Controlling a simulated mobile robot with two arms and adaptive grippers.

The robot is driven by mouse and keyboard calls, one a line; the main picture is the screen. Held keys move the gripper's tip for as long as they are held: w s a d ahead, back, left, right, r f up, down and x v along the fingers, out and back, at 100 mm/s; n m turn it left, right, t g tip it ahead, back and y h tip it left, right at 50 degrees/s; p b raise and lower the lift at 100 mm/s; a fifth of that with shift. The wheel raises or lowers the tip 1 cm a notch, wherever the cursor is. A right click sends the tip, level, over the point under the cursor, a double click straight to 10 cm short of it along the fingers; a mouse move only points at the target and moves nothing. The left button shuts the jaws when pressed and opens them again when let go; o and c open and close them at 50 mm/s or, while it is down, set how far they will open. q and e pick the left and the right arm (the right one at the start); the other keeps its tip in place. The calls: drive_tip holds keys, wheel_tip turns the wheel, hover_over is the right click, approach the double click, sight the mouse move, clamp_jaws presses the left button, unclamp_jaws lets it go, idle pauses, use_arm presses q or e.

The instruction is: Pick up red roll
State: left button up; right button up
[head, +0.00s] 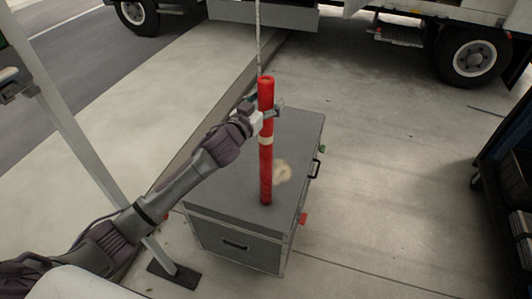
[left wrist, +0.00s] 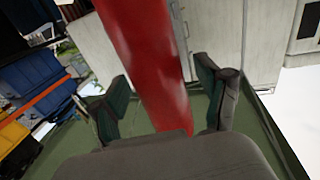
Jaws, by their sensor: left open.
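The red roll (head: 266,165) is a tall, thin red tube with a pale band. It appears to stand upright on the lid of a grey case (head: 225,185). My left gripper (head: 266,110) is at the upper part of the roll, above the pale band. In the left wrist view the red roll (left wrist: 150,50) passes between the two dark fingers of my left gripper (left wrist: 162,105). The fingers are open, with a visible gap at the left finger and a smaller one at the right. My right gripper is not in view.
A white truck (head: 425,12) with dark wheels stands at the back. A grey pole (head: 85,150) on a dark foot rises at the left. A dark cart (head: 500,170) is at the right edge. The pavement (head: 390,190) between case and cart is clear.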

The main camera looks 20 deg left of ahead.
sight(261, 93)
use_arm(q)
clamp_jaws()
idle(0.3)
drive_tip(key=shift+r, duration=0.1)
drive_tip(key=shift+r, duration=0.2)
drive_tip(key=shift+r+b, duration=0.35)
drive_tip(key=shift+r, duration=1.3)
drive_tip(key=s+d+r+b, duration=0.2)
drive_tip(key=s+d+r, duration=0.4)
drive_tip(key=d, duration=0.3)
drive_tip(key=shift+s+d+r+b, duration=0.2)
drive_tip(key=shift+s+r+b, duration=0.15)
drive_tip(key=shift+r, duration=0.25)
drive_tip(key=shift+s+f, duration=0.1)
drive_tip(key=shift+f, duration=0.05)
